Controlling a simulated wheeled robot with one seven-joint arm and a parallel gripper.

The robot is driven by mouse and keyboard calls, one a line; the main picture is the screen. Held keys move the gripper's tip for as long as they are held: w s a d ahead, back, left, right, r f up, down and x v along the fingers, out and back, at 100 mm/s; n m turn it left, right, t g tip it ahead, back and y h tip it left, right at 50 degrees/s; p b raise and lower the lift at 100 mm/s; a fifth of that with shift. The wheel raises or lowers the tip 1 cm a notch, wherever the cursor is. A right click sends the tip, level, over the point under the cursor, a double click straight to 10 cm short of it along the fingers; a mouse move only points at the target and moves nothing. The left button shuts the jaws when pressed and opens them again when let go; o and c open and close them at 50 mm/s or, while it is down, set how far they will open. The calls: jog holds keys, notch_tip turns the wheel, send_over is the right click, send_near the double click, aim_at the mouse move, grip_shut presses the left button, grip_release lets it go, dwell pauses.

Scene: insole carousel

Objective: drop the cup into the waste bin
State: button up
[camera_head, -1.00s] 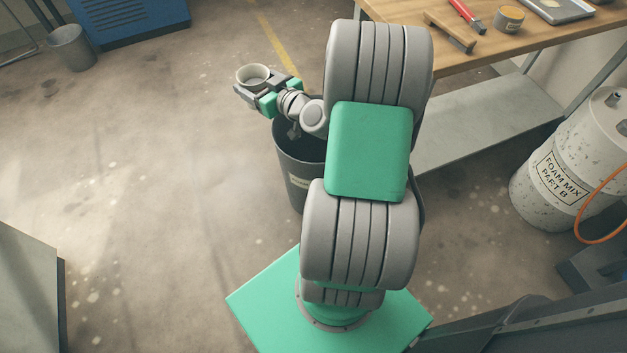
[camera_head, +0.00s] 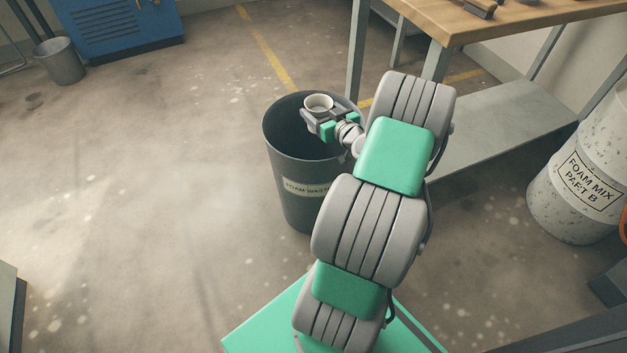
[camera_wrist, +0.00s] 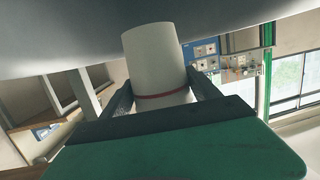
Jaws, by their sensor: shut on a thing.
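A white cup (camera_head: 318,101) is held in my gripper (camera_head: 312,115). The bin carries a label that reads FOAM WASTE in part. In the wrist view the cup (camera_wrist: 155,60) stands between the two fingers (camera_wrist: 160,98), with a thin red band around it. A dark grey surface fills the top of that view behind the cup. My arm hides part of the bin's right side.
A wooden workbench (camera_head: 500,25) with a grey lower shelf (camera_head: 500,130) is at the back right. A white drum (camera_head: 580,185) stands at the right. A blue cabinet (camera_head: 115,25) and a small grey bucket (camera_head: 60,62) are at the back left. The floor left of the bin is clear.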

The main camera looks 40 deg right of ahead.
jog(key=shift+f, duration=0.75)
jog(key=o, duration=1.4)
jog(key=p+v, duration=0.1)
jog(key=v, duration=0.7)
jog(key=shift+w, duration=0.1)
